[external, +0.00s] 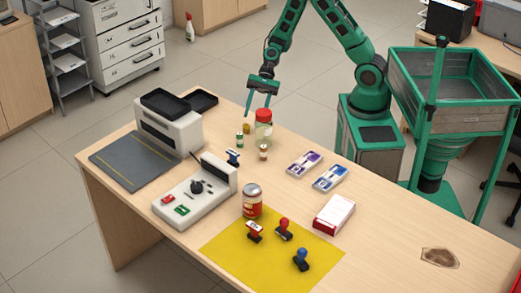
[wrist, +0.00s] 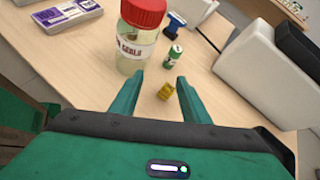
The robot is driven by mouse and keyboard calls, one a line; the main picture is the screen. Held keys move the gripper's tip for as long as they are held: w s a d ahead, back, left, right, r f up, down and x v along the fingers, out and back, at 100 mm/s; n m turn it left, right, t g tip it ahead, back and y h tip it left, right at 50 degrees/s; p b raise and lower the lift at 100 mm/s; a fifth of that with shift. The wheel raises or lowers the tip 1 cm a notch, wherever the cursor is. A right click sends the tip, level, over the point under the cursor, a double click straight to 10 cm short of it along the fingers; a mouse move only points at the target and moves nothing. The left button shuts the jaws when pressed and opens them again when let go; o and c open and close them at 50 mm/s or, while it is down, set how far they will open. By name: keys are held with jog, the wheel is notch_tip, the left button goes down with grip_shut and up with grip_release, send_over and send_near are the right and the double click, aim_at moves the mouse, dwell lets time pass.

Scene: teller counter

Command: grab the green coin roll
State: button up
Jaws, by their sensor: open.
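The green coin roll (external: 240,139) stands upright on the counter, just left of the red-lidded jar. In the wrist view the green coin roll (wrist: 173,57) shows whole, beyond my fingertips. My gripper (external: 258,110) is open and empty above the counter's far edge, pointing down. In the wrist view my gripper (wrist: 161,79) has its two green fingers spread apart. A yellow roll-like item (wrist: 166,90) lies between the fingertips and the green roll in that view; it also shows in the external view (external: 247,128).
The red-lidded glass jar (external: 263,132) stands close to the right of the roll. A blue-handled stamp (wrist: 176,20) and a white machine (external: 168,125) lie beyond the roll. Banknote stacks (external: 304,163) are to the right.

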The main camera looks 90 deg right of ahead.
aim_at(241, 133)
jog(key=w+m, duration=0.1)
jog(key=w+a+m+t+y, duration=0.1)
jog(key=m, duration=0.1)
jog(key=shift+w+a+y, duration=0.3)
jog(key=shift+w, duration=0.1)
jog(key=x, duration=1)
jog(key=shift+w+a, duration=0.2)
jog(key=shift+a, duration=0.15)
jog(key=shift+c, duration=0.3)
grip_shut()
